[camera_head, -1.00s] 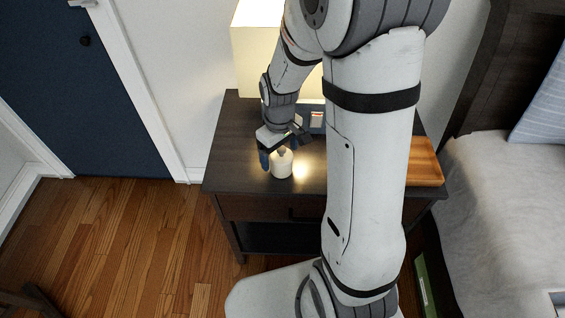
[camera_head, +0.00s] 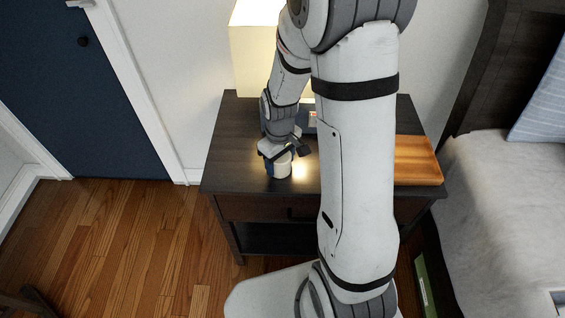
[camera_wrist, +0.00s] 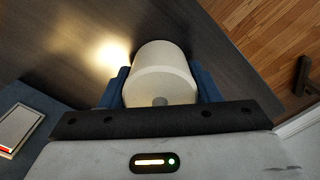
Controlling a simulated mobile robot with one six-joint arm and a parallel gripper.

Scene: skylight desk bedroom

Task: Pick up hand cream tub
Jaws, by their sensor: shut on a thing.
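The hand cream tub (camera_head: 283,169) is a small cream-white cylinder near the front left of the dark nightstand top. My gripper (camera_head: 279,162) is over it from above and behind, with a blue finger showing on its left side. In the wrist view the tub (camera_wrist: 161,70) lies between the two blue fingers of my gripper (camera_wrist: 162,88), one against each side. The gripper is shut on the tub. I cannot tell whether the tub still touches the nightstand.
The dark nightstand (camera_head: 230,140) holds a lit lamp (camera_head: 256,60) at the back and a wooden tray (camera_head: 418,160) at the right. A dark blue item (camera_wrist: 30,112) with a pale card-like piece lies near the gripper. The bed (camera_head: 500,210) stands at the right.

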